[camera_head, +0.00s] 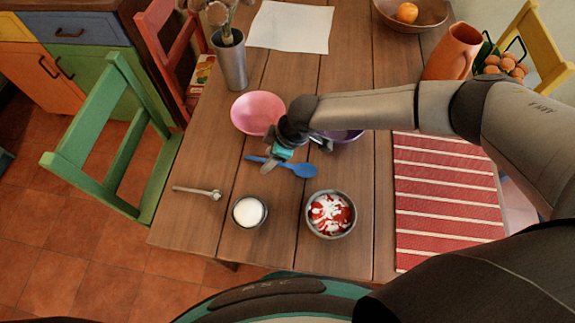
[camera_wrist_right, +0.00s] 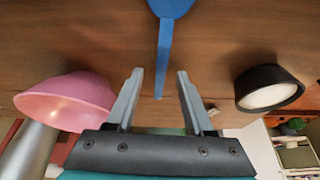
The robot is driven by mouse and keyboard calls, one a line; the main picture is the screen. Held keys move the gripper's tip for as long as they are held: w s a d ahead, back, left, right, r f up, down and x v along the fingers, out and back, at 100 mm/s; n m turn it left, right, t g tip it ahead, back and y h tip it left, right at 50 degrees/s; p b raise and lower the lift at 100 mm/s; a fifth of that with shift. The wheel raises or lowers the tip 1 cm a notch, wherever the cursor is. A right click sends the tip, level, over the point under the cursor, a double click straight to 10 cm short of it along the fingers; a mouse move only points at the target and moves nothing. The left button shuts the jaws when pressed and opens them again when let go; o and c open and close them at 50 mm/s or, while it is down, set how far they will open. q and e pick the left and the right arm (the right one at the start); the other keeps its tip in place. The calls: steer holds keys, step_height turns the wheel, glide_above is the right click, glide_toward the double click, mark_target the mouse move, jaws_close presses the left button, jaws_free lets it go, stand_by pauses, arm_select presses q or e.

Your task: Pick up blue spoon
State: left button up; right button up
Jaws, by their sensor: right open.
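The blue spoon (camera_head: 303,170) lies on the wooden table, its bowl to the right and its handle to the left. My right gripper (camera_head: 269,166) is open and empty, just over the spoon's handle and hiding part of it. In the right wrist view the handle of the spoon (camera_wrist_right: 164,60) runs down between the two fingers of my right gripper (camera_wrist_right: 159,73). The fingers stand apart on either side of it. I cannot tell the exact height gap. My left gripper is not in view.
A pink bowl (camera_head: 258,112) and a purple bowl (camera_head: 347,136) stand close by the gripper. A cup of white liquid (camera_head: 249,211), a bowl of red and white food (camera_head: 331,214) and a small metal spoon (camera_head: 197,192) lie nearer. A striped mat (camera_head: 447,190) lies right.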

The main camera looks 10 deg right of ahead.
steer(key=shift+c, duration=0.4)
jaws_close()
